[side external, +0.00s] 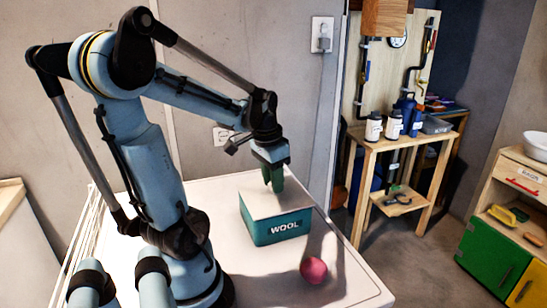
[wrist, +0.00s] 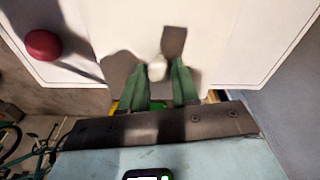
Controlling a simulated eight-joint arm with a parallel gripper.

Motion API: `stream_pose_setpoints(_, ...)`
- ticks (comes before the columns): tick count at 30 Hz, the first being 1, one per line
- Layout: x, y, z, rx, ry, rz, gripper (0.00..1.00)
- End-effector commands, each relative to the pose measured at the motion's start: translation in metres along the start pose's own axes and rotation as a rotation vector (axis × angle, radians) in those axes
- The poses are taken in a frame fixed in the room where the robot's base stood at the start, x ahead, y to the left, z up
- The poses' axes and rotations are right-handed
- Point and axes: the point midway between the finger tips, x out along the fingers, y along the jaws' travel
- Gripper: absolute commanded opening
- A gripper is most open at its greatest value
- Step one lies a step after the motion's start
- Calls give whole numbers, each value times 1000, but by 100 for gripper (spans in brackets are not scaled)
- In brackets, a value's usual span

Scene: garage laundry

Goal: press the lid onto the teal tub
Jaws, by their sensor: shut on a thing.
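The teal tub (side external: 277,229), labelled WOOL, stands on the white table top. A flat cream lid (side external: 256,206) covers its top in the side view; I cannot tell whether it is fully seated. My gripper (side external: 273,186) points down over the lid, with its green fingers close to the lid's surface. In the wrist view, my gripper (wrist: 158,82) is shut on a small pale knob (wrist: 157,68) on the lid. The fingers hide part of the knob. The tub's walls are not clear in the wrist view.
A red ball (side external: 313,270) lies on the table (side external: 345,283) in front of the tub, to its right; it also shows in the wrist view (wrist: 42,45). A wooden bench (side external: 400,145) with bottles stands beyond the table.

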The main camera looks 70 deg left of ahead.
Motion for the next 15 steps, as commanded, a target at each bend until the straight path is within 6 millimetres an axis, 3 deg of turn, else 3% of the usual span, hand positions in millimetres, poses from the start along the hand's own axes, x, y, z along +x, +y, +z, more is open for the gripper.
stream_pose_setpoints(13, 2, 0, 0, 0, 0, 0, 0)
stream_pose_setpoints(14, 2, 0, 0, 0, 0, 0, 32)
stream_pose_setpoints(15, 2, 0, 0, 0, 0, 0, 38)
